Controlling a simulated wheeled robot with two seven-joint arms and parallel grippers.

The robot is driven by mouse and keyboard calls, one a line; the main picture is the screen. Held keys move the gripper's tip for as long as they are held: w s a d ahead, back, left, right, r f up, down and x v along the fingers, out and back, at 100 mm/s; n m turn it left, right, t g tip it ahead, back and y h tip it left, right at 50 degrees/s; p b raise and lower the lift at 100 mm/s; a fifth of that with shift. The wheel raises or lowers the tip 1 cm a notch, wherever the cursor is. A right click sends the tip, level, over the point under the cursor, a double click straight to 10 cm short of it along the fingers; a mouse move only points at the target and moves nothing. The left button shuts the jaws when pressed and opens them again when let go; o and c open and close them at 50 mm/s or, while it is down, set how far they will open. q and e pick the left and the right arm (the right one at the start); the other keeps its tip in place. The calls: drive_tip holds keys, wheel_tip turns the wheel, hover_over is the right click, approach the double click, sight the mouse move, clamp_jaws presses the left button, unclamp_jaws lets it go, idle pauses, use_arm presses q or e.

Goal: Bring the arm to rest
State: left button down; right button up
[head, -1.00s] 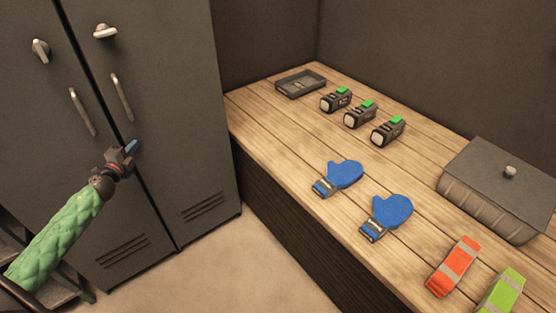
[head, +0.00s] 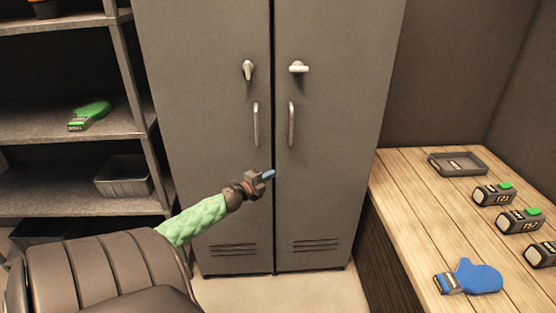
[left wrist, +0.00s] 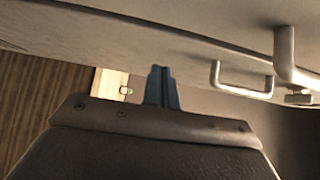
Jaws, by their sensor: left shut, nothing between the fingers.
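My left gripper (head: 268,174) is at the end of my green-sleeved left arm, in front of the dark grey two-door locker (head: 215,130). Its blue fingertips are shut with nothing between them. They also show together in the left wrist view (left wrist: 161,88). In the head view the gripper lies over the seam between the doors, below the two long handles; whether it touches the locker I cannot tell. Both locker doors are closed. My right gripper is in neither view.
Some floor (head: 290,293) is clear before the locker.

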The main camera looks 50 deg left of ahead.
use_arm(q)
drive_tip(key=shift+s+a+r+b, duration=0.15)
drive_tip(key=shift+s+a, duration=0.3)
drive_tip(key=shift+s, duration=0.8)
drive_tip(key=shift+s+a+f+b, duration=0.15)
drive_tip(key=shift+s+a, duration=0.3)
drive_tip(key=shift+s, duration=0.75)
drive_tip(key=shift+r, duration=0.1)
